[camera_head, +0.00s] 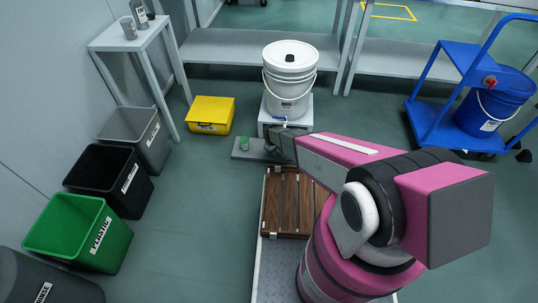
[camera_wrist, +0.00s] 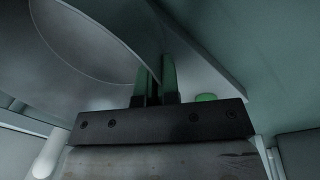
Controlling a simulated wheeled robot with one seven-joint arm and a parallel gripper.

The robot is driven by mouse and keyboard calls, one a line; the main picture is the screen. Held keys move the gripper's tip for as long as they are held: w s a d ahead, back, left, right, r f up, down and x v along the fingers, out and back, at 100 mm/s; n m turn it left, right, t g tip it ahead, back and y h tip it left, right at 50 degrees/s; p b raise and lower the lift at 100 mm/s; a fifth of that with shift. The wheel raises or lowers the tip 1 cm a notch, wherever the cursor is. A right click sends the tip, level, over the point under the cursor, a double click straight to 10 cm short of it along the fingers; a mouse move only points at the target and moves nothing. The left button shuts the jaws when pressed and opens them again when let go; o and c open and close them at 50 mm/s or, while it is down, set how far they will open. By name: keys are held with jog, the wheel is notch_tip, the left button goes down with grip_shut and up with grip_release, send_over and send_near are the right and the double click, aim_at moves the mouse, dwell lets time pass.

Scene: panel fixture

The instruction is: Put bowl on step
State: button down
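A grey, round-edged shape that looks like the bowl (camera_wrist: 85,55) fills the upper left of the wrist view, right against the green fingers. My gripper (camera_wrist: 160,75) has its fingers close together at the bowl's edge and looks shut on its rim. In the head view my gripper (camera_head: 277,146) is low in front of the white bucket; the bowl is hard to make out there. A low grey slab that looks like the step (camera_head: 243,155) lies under and left of it. Its plate edge (camera_wrist: 205,55) seems to show right of the fingers. Contact between bowl and slab cannot be told.
A small green item (camera_head: 244,143) stands on the slab's left part. A white lidded bucket (camera_head: 289,85) with a tap stands on a white stand behind. A yellow box (camera_head: 210,114) is to the left, a blue cart (camera_head: 440,110) to the right. A slatted wooden surface (camera_head: 283,205) lies in front.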

jog(key=f, duration=0.1)
jog(key=a+f, duration=0.1)
jog(key=f, duration=0.1)
jog(key=shift+f, duration=0.25)
jog(key=c, duration=1.4)
grip_release()
jog(key=shift+f, duration=0.15)
jog(key=shift+o, duration=0.2)
notch_tip(320, 180, up, 11)
jog(key=s+a, duration=0.1)
jog(key=s+d+r+m, duration=0.3)
jog(key=s+d+r, duration=0.2)
jog(key=d+r, duration=0.3)
jog(key=s+d+r+m, duration=0.3)
jog(key=s+d+r, duration=0.3)
jog(key=r, duration=1)
jog(key=s+d+r+m+g+y, duration=0.1)
jog(key=s+d+r+m, duration=0.2)
jog(key=s+d+r, duration=0.3)
jog(key=d+r, duration=0.5)
jog(key=r, duration=0.1)
jog(key=shift+r, duration=0.15)
